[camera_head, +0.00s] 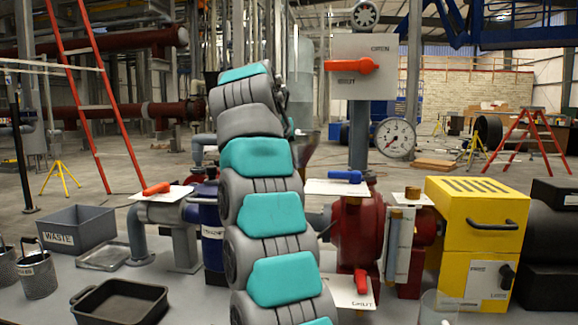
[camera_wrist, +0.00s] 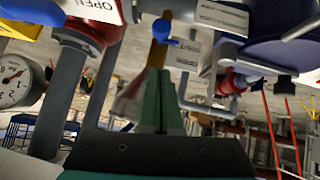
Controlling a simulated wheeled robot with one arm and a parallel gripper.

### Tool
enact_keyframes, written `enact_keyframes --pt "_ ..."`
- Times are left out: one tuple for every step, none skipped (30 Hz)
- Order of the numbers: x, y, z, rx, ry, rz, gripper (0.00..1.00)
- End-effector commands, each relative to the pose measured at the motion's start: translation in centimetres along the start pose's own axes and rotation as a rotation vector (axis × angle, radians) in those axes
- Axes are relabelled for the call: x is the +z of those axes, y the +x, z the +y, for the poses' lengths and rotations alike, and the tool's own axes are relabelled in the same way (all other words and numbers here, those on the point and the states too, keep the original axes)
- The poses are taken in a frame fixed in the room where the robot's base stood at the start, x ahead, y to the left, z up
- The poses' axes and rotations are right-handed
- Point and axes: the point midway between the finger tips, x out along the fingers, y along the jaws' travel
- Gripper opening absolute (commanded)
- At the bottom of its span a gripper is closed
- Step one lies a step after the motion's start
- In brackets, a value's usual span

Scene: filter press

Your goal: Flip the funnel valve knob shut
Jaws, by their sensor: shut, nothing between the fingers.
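Several valve handles show in the head view, and I cannot tell for certain which is the funnel valve knob. A blue knob (camera_head: 345,176) lies level across a white plate (camera_head: 338,188) above the red pump body, right of my arm. A blue knob also shows near the top middle of the wrist view (camera_wrist: 163,30), beyond my fingertips. A grey cone-shaped piece, perhaps the funnel (camera_head: 306,148), is partly hidden behind my arm. My gripper (camera_wrist: 158,74) is shut and empty, its green fingers together. It is hidden behind my arm in the head view.
Other handles are orange-red: on the OPEN/SHUT panel (camera_head: 373,66), on the left plate (camera_head: 156,188) and on the lower plate (camera_head: 361,283). A gauge (camera_head: 396,137), a yellow box (camera_head: 477,235), a WASTE bin (camera_head: 75,229) and a black tray (camera_head: 120,302) stand around.

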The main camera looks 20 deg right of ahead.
Motion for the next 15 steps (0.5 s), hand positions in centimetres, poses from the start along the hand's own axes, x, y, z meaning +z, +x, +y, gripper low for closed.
enact_keyframes --pt "-0.2 -1.2 0.1 0.001 0.000 0.003 0.00" --pt "-0.2 -1.9 0.0 0.001 0.000 0.004 0.00" --pt "-0.2 -2.6 0.1 0.001 0.000 0.004 0.00" --pt "-0.2 -3.1 0.1 0.001 0.000 0.004 0.00" --pt "-0.2 -3.6 0.1 0.001 0.000 0.003 0.00" --pt "-0.2 -4.1 0.0 0.001 -0.001 0.002 0.00" --pt "-0.1 -4.5 0.0 0.001 -0.001 0.002 0.00" --pt "-0.1 -4.9 -0.1 0.000 -0.002 0.001 0.00" --pt "-0.1 -5.2 -0.1 0.000 -0.002 0.001 0.00" --pt "-0.1 -5.5 -0.1 0.000 -0.002 0.000 0.00" --pt "-0.1 -5.6 -0.1 0.000 -0.002 0.000 0.00" --pt "-0.1 -5.8 -0.1 0.000 -0.002 0.000 0.00" --pt "-0.1 -5.9 -0.1 0.000 -0.001 0.001 0.00" --pt "0.0 -6.0 -0.1 0.000 -0.002 0.000 0.00" --pt "0.0 -6.0 -0.1 0.000 -0.001 0.001 0.00"
